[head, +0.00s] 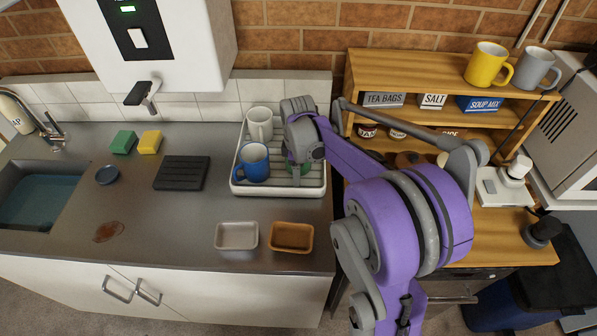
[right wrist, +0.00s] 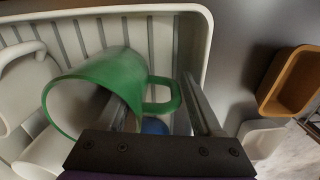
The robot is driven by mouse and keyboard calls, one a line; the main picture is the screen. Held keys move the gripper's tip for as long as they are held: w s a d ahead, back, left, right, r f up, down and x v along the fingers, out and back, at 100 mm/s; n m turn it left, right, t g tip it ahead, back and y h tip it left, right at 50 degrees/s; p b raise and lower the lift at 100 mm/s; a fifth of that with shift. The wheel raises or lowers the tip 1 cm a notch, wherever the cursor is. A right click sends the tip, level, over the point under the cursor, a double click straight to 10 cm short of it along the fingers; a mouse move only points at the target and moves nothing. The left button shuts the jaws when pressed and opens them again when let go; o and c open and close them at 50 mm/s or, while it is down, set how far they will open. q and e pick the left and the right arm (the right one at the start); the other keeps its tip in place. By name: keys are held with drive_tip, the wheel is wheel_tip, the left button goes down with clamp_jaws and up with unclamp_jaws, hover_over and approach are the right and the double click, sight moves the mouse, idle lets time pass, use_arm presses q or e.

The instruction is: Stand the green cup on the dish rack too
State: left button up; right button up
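The green cup (right wrist: 118,78) is in the dish rack (head: 325,187), over its slats, in the right wrist view. Its mouth faces the lower left there and its handle points right. In the head view only a small green part (head: 304,169) shows below my right gripper. My right gripper (right wrist: 165,105) is open at the cup. One finger appears at the cup's mouth and the other is beyond the handle, so the cup's near wall and handle lie between them. I cannot tell whether the cup stands level. My left gripper is not in view.
A blue cup (head: 254,163) and a white cup (head: 260,122) stand in the rack to the left. A white tray (head: 236,248) and a brown tray (head: 291,250) sit in front. A wooden shelf (head: 357,75) is to the right.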

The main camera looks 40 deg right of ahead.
drive_tip(key=shift+r, duration=0.1)
wheel_tip(320, 180, up, 11)
drive_tip(key=shift+s+a+r+p, duration=0.1)
drive_tip(key=shift+a+p, duration=0.05)
drive_tip(key=shift+p, duration=0.3)
drive_tip(key=shift+r, duration=0.3)
drive_tip(key=shift+s+a+r, duration=0.1)
drive_tip(key=shift+a, duration=0.15)
drive_tip(key=s+a+f+m+t, duration=0.1)
drive_tip(key=s+a+f+m, duration=0.2)
drive_tip(key=s+a, duration=0.1)
drive_tip(key=s+a+f+m+t, duration=0.2)
drive_tip(key=s+a+f, duration=0.1)
drive_tip(key=s+a, duration=0.2)
drive_tip(key=s+a+f+m+t, duration=0.2)
drive_tip(key=s+a+f+m, duration=0.1)
drive_tip(key=s+a, duration=0.2)
drive_tip(key=shift+a+m, duration=0.3)
drive_tip(key=shift+a, duration=1.05)
drive_tip(key=shift+s+a+f+t, duration=0.15)
drive_tip(key=shift+f+t, duration=0.05)
drive_tip(key=shift+t, duration=0.1)
